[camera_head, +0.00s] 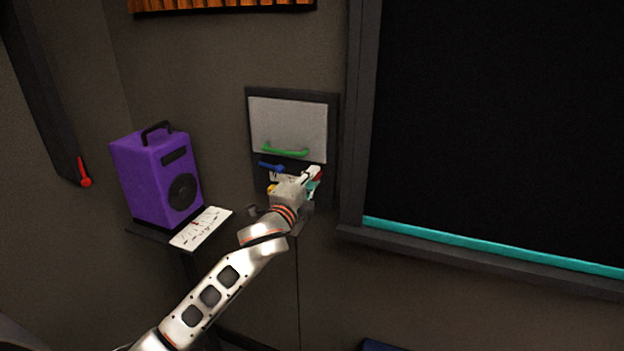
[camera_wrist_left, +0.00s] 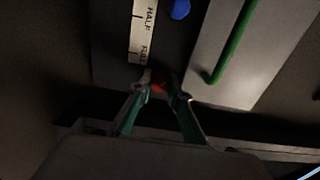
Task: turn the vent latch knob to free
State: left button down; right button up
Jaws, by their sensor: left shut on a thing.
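My left gripper (camera_head: 314,182) is at the lower right of the dark wall panel (camera_head: 334,130). In the left wrist view, the teal fingertips of this gripper (camera_wrist_left: 160,86) are closed around a small red knob (camera_wrist_left: 160,88), mostly hidden between them. A bit of red (camera_head: 319,174) also shows beside the fingers in the head view. I cannot read a label or the angle of the red knob. My right gripper is not in view.
A light cover with a green handle (camera_head: 285,151) fills the panel's upper part. A blue knob (camera_head: 271,167) sits left of my gripper. A white strip (camera_wrist_left: 144,28) reads HALF and FULL. A purple speaker (camera_head: 150,180) stands left; a dark framed window (camera_head: 490,120) is right.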

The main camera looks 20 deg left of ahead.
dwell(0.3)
pick_arm(q)
jog(key=c, duration=1.9)
grip_release()
jog(key=s, duration=0.8)
jog(key=s+d+f+n+g+h, duration=0.1)
jog(key=s+f+n, duration=0.1)
jog(key=f, duration=0.6)
jog(key=s+d+f+n+g, duration=0.1)
jog(key=s+f+n+g, duration=0.15)
jog(key=f, duration=0.45)
jog(key=s+d+f+n+g, duration=0.1)
jog(key=s+f+n, duration=0.3)
jog(key=s+f, duration=0.8)
jog(key=s+d+f+n+g+h, duration=0.1)
jog(key=s+f+n+g, duration=0.2)
jog(key=s+f, duration=1)
notch_tip(320, 180, down, 2)
jog(key=shift+s+d+f+n, duration=0.1)
jog(key=shift+s+d+n, duration=0.2)
jog(key=shift+n, duration=0.95)
